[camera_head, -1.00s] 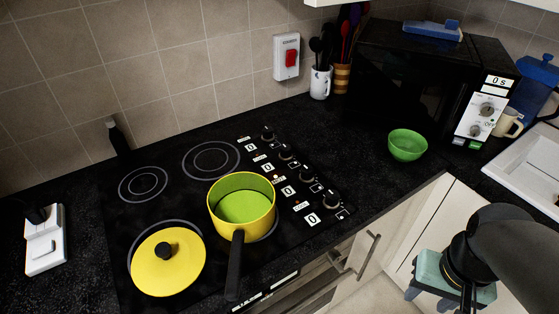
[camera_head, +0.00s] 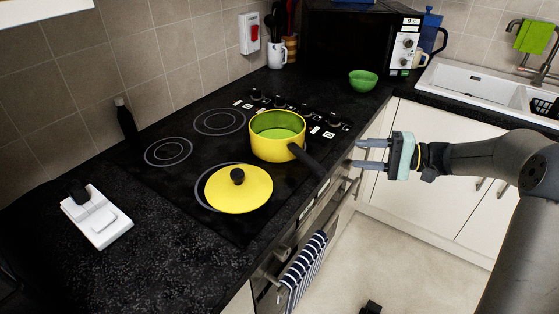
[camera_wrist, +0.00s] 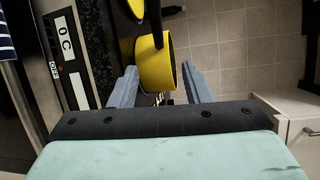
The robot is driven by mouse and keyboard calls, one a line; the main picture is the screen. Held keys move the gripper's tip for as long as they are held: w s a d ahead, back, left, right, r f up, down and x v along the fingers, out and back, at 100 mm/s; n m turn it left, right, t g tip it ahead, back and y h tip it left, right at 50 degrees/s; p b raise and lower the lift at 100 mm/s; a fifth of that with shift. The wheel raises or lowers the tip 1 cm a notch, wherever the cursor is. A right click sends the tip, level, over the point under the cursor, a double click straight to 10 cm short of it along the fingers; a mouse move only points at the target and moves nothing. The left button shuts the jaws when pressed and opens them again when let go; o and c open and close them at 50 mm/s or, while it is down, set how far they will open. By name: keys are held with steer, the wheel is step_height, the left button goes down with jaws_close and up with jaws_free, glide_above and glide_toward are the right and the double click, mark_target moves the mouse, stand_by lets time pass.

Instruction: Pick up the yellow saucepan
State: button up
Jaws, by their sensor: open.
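The yellow saucepan (camera_head: 277,147), green inside, stands upright on the right front burner of the black hob. Its black handle (camera_head: 308,161) points toward the counter's front edge. My gripper (camera_head: 362,154) is open and empty, to the right of the pan, past the handle's end and apart from it in the head view. In the wrist view the yellow saucepan (camera_wrist: 152,65) shows beyond and between my open fingers (camera_wrist: 160,88), with its dark handle crossing above. The pan's far side is hidden there.
A yellow lid (camera_head: 240,195) with a black knob lies on the front left burner. A green bowl (camera_head: 363,80) stands near the microwave (camera_head: 350,45). White scales (camera_head: 97,217) and a dark bottle (camera_head: 125,122) are at left. A striped towel (camera_head: 305,268) hangs below the counter edge.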

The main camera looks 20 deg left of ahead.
steer(key=p, duration=0.2)
glide_toward(296, 147)
steer(key=a, duration=0.1)
steer(key=a+f, duration=0.1)
steer(key=a, duration=0.1)
steer(key=shift+s+a, duration=0.2)
steer(key=shift+a, duration=0.1)
steer(key=shift+s+a+f+p, duration=0.15)
steer(key=shift+a+f+p, duration=0.05)
steer(key=shift+a, duration=0.85)
steer(key=shift+s+a+f+p, duration=0.15)
steer(key=shift+a, duration=0.85)
steer(key=shift+s+a+f+p, duration=0.15)
steer(key=shift+a+f+p, duration=0.05)
steer(key=shift+a, duration=0.85)
jaws_close()
